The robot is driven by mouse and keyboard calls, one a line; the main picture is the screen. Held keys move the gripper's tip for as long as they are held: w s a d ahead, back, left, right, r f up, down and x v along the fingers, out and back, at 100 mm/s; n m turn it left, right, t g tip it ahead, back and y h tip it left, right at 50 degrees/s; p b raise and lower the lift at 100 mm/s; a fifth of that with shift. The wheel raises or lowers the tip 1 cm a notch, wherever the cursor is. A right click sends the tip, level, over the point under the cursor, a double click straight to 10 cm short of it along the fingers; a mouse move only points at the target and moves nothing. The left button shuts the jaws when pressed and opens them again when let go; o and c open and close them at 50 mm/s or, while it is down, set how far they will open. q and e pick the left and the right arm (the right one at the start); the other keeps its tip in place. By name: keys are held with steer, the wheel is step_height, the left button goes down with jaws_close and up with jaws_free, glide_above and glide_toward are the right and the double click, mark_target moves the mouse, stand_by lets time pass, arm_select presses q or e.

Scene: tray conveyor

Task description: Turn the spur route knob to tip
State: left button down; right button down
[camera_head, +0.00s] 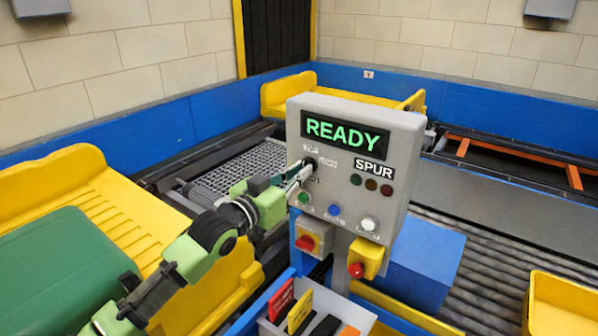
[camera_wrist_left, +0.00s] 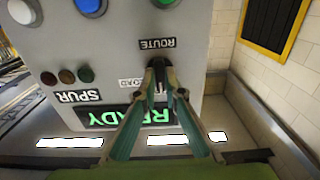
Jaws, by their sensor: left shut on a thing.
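The grey control box (camera_head: 348,145) stands in the middle of the head view. Its screen (camera_head: 344,133) reads READY in green, and a SPUR label (camera_head: 374,170) sits below it. The dark route knob (camera_head: 310,163) is on the left of the panel, near small TIP and LOAD labels. My left gripper (camera_head: 300,178) reaches it from the left and is shut on it. In the left wrist view, upside down, the fingers (camera_wrist_left: 160,75) close around the knob beside the ROUTE label (camera_wrist_left: 157,43). The fingers hide most of the knob, so its exact angle is unclear. My right gripper is not in view.
Green, blue and white buttons (camera_head: 334,210) line the panel's lower part, close under my gripper. Red-knobbed switch boxes (camera_head: 367,259) hang below. A yellow tray (camera_head: 110,205) with a green load lies left. A roller conveyor (camera_head: 490,262) runs at the right.

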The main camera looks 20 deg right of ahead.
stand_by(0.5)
arm_select(q)
steer(key=c, duration=2.1)
jaws_free()
steer(key=shift+c, duration=0.2)
steer(key=v, duration=1.2)
